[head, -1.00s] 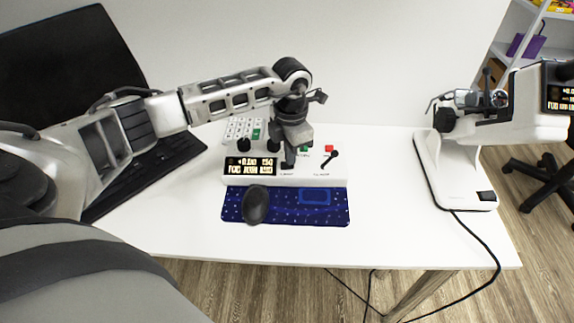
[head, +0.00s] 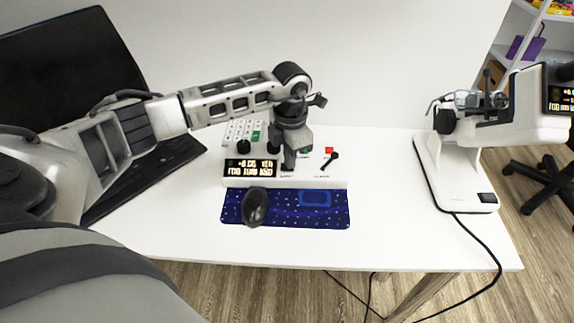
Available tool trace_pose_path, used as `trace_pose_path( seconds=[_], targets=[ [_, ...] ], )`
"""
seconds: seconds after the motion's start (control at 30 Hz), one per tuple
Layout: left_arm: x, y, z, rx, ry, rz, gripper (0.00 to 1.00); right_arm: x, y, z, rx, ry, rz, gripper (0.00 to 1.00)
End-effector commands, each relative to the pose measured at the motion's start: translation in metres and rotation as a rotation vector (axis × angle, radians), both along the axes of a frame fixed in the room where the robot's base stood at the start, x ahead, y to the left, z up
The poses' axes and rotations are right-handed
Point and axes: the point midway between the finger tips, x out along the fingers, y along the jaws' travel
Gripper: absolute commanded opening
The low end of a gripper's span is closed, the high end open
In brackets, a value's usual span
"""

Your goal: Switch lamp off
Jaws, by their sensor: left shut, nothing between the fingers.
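A white control box (head: 330,183) stands on the white table, with a lit display (head: 249,168), black knobs, a red button (head: 329,150) and a black lever (head: 331,159). A switch labelled in small print sits on its top face below my gripper. My left gripper (head: 289,165) is shut and empty, pointing down over the middle of the box. Its fingertips are at or just above the switch; I cannot tell whether they touch. The gripper hides part of the box's top. No lamp lit by this switch can be made out for certain. My right gripper is not in view.
A blue patterned mat (head: 290,211) with a black mouse (head: 255,206) lies in front of the box. A black keyboard (head: 150,172) and a dark monitor (head: 65,80) are at left. A white device (head: 465,175) with a cable stands at right. The table's front is clear.

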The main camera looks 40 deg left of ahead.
Motion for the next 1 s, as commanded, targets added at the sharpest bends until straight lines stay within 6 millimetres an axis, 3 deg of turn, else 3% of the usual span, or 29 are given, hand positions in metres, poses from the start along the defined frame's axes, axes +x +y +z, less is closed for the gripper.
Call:
trace_pose_path(
  seconds=[0.7,1.0],
  targets=[
    [0.001,0.0,0.063,-0.002,-0.005,-0.001,0.0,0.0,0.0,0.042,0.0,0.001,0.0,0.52],
    [0.001,0.0,0.064,-0.001,-0.004,0.0,0.0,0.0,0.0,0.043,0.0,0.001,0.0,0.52]
  ],
)
